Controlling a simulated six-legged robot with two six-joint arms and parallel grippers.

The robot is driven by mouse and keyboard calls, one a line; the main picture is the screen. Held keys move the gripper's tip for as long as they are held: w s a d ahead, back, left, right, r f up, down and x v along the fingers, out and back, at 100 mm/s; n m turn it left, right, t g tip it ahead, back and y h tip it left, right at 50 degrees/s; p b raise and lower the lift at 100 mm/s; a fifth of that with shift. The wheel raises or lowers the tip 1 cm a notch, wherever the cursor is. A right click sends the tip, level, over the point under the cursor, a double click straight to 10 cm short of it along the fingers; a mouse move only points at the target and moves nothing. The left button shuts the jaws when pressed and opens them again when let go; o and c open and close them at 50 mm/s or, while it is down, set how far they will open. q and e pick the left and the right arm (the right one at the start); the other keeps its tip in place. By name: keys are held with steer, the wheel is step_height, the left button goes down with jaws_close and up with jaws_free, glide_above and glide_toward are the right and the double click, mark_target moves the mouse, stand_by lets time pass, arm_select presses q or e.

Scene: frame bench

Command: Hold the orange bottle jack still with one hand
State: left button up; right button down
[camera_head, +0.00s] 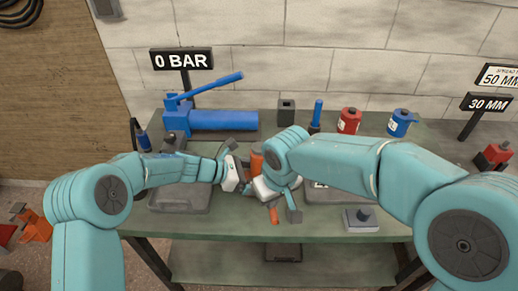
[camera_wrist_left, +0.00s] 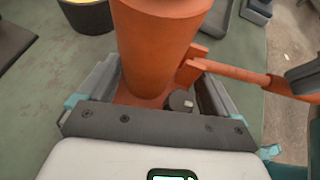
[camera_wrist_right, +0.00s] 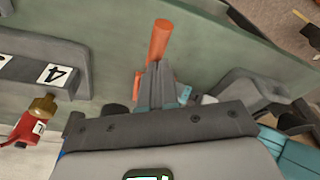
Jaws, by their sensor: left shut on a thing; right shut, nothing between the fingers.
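The orange bottle jack (camera_head: 257,161) stands on the green bench, partly hidden behind my grippers. In the left wrist view its orange cylinder (camera_wrist_left: 154,45) rises from its base between the fingers of my left gripper (camera_wrist_left: 150,95). My left gripper (camera_head: 245,178) is shut on the jack low down. An orange handle (camera_wrist_left: 232,72) sticks out from the jack to the right. My right gripper (camera_head: 293,212) is shut and empty close to the handle, whose end (camera_head: 274,215) shows beside it. In the right wrist view an orange bar (camera_wrist_right: 160,38) shows beyond the shut fingers; I cannot tell whether they touch it.
A blue hand pump (camera_head: 222,120) lies at the back left, under a "0 BAR" sign (camera_head: 182,60). A grey block with a knob (camera_head: 361,218) sits at the front right.

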steer(key=shift+f, duration=0.7)
steer(key=shift+r, duration=1.95)
steer(key=shift+f, duration=1.95)
steer(key=shift+w+r, duration=0.1)
steer(key=shift+r, duration=1.85)
